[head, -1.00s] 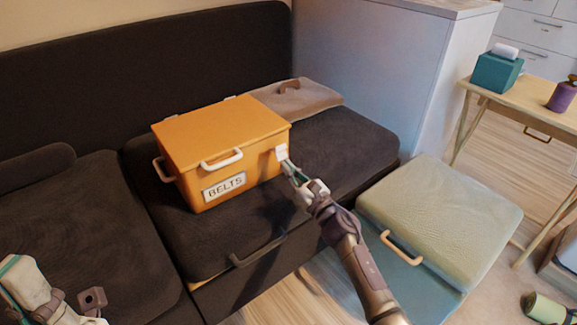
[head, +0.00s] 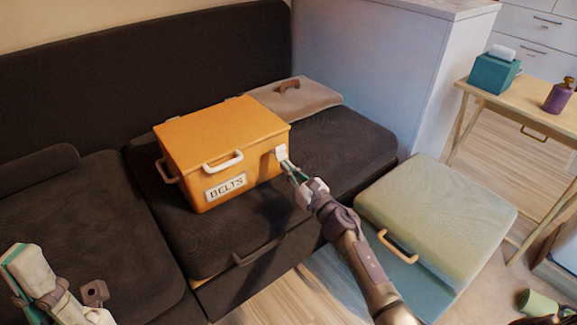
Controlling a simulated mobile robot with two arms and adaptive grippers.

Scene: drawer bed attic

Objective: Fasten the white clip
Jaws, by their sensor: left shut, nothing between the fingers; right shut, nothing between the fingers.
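The white clip (head: 281,153) is on the right side of an orange box (head: 215,132) labelled BELTS, near its top right front corner. The box sits on the dark sofa with its lid down. My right gripper (head: 288,168) is shut and empty, with its fingertips at the lower part of the clip. I cannot tell whether they touch it or whether the clip is latched. My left gripper (head: 14,262) is shut at the lower left, far from the box.
The dark sofa seat (head: 340,150) has free room to the right of the box. A folded brown item (head: 295,97) lies behind it. A green cushioned stool (head: 435,210) stands at the right, near a wooden table (head: 525,98) with a teal tissue box (head: 495,72) and a purple bottle (head: 559,97).

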